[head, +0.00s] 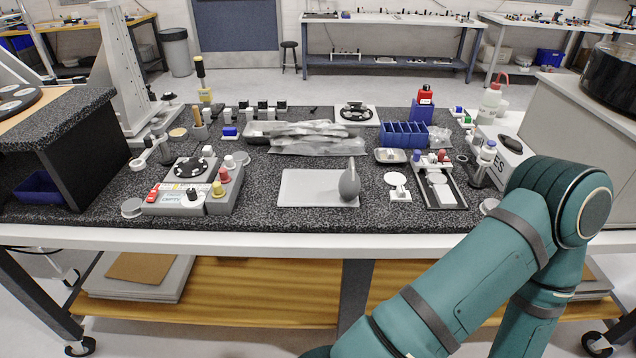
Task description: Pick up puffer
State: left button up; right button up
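The puffer (349,184) is a dark grey rubber bulb with a narrow tip pointing up. It stands upright on the right part of a flat light grey plate (305,187) near the front middle of the worktable. Nothing is touching it from above, and it is in full view. Neither of my grippers shows in the head view. Only a teal arm of mine is seen at the lower right, bent at its elbow, well apart from the puffer.
A control box with knobs (192,197) stands left of the plate. A white disc holder (397,187) and a dark tray (440,187) are to its right. Behind lie crumpled clear bags (318,138) and a blue bin (404,134).

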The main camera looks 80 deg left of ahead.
aim_at(348, 184)
jog(key=u, duration=2.4)
jog(key=z, duration=0.2)
